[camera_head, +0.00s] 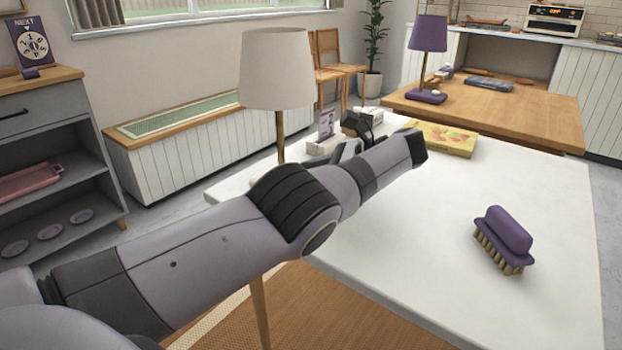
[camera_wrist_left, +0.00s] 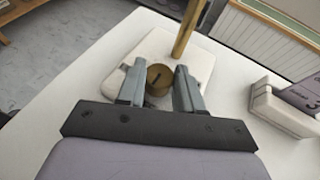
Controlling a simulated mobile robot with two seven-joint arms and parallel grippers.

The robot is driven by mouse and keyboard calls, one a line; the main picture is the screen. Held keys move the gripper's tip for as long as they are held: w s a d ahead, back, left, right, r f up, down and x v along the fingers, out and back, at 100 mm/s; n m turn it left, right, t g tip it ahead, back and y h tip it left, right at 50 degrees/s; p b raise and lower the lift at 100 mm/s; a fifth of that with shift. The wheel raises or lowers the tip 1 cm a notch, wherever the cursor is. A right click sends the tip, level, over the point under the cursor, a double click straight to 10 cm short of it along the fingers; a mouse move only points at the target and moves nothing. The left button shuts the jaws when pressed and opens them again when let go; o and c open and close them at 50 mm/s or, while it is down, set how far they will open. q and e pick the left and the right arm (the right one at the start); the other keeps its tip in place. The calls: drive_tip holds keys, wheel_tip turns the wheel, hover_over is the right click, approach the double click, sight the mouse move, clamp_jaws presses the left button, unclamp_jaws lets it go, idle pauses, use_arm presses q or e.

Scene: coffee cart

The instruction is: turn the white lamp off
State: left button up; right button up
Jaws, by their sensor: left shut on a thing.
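The white lamp (camera_head: 277,70) stands at the left end of the white table, with a white shade and a brass pole. In the left wrist view its square white base (camera_wrist_left: 143,52) carries the brass pole (camera_wrist_left: 188,28) and a round brass knob (camera_wrist_left: 159,77) with a dark slot. My left gripper (camera_wrist_left: 158,88) is shut on the knob, one finger on each side. In the head view this gripper (camera_head: 347,150) is partly hidden by its own arm, and so are the lamp's base and knob. Whether the lamp is lit is unclear. My right gripper is out of view.
A white block with a purple card (camera_head: 327,124) stands near the lamp base. A purple brush (camera_head: 503,238) and a yellow patterned box (camera_head: 444,138) lie on the white table (camera_head: 420,260). A purple lamp (camera_head: 428,35) stands on the wooden table behind.

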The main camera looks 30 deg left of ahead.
use_arm(q)
drive_tip(key=shift+w+r, duration=0.1)
drive_tip(key=shift+r, duration=0.05)
drive_tip(key=o, duration=1)
